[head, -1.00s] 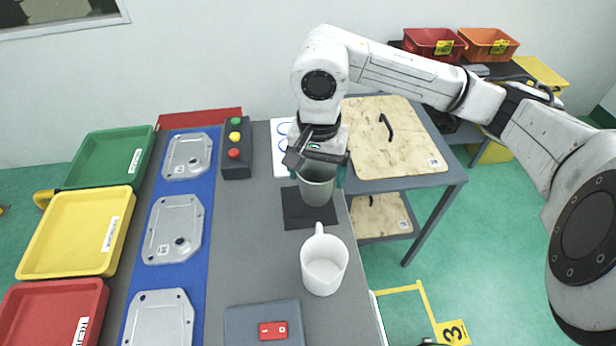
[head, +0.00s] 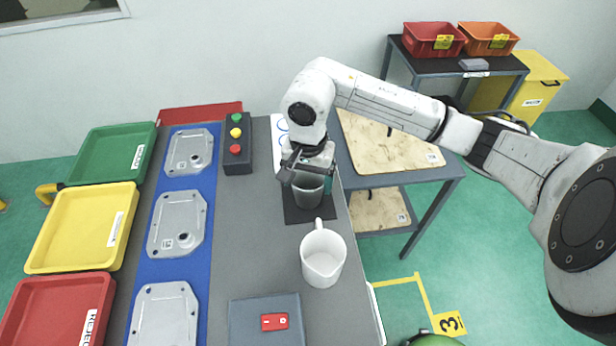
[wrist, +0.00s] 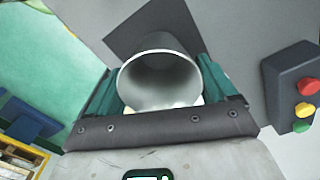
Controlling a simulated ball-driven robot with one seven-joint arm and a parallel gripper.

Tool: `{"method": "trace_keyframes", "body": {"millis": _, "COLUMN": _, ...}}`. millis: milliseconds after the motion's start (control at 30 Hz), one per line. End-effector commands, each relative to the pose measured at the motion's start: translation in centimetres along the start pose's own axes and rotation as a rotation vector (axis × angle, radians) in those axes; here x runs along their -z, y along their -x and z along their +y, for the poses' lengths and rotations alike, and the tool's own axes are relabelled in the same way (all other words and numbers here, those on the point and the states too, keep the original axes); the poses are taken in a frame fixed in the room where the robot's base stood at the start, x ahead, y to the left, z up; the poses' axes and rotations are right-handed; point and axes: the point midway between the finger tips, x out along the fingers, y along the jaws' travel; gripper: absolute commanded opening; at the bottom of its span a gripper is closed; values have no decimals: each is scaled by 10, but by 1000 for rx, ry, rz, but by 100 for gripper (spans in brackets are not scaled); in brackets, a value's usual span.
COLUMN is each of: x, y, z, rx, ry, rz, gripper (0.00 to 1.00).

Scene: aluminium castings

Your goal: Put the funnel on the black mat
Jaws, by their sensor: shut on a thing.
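The funnel (head: 308,192) is a grey, hollow, cup-like piece, held upright in my gripper (head: 309,182). The wrist view shows its wide open rim and pale inside (wrist: 160,80) between the two teal fingers (wrist: 158,88), which are shut on it. The black mat (head: 297,216) lies flat on the grey bench, directly below the funnel in the head view; a dark part of it also shows in the wrist view (wrist: 130,28). The funnel's lower end appears over the mat. I cannot tell whether it touches it.
A white mug (head: 322,262) stands just in front of the mat. A box with coloured buttons (head: 237,150) is at the back left. Metal castings (head: 177,222) lie on a blue strip (head: 205,235), with coloured trays beyond. The bench's right edge is close to the mat.

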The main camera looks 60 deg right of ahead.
Motion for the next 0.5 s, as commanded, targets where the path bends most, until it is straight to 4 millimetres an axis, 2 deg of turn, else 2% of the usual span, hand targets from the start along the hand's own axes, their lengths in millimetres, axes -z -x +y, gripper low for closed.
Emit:
{"method": "trace_keyframes", "body": {"millis": 133, "x": 0, "y": -4, "z": 0, "rx": 0, "ry": 1, "rz": 2, "gripper": 51}}
{"method": "trace_keyframes", "body": {"millis": 167, "x": 0, "y": -3, "z": 0, "rx": 0, "ry": 1, "rz": 2, "gripper": 86}}
{"method": "trace_keyframes", "body": {"millis": 200, "x": 0, "y": -2, "z": 0, "rx": 0, "ry": 1, "rz": 1, "gripper": 90}}
{"method": "trace_keyframes", "body": {"millis": 300, "x": 0, "y": -2, "z": 0, "rx": 0, "ry": 1, "rz": 1, "gripper": 99}}
{"method": "trace_keyframes", "body": {"millis": 500, "x": 0, "y": -2, "z": 0, "rx": 0, "ry": 0, "rz": 0, "gripper": 100}}
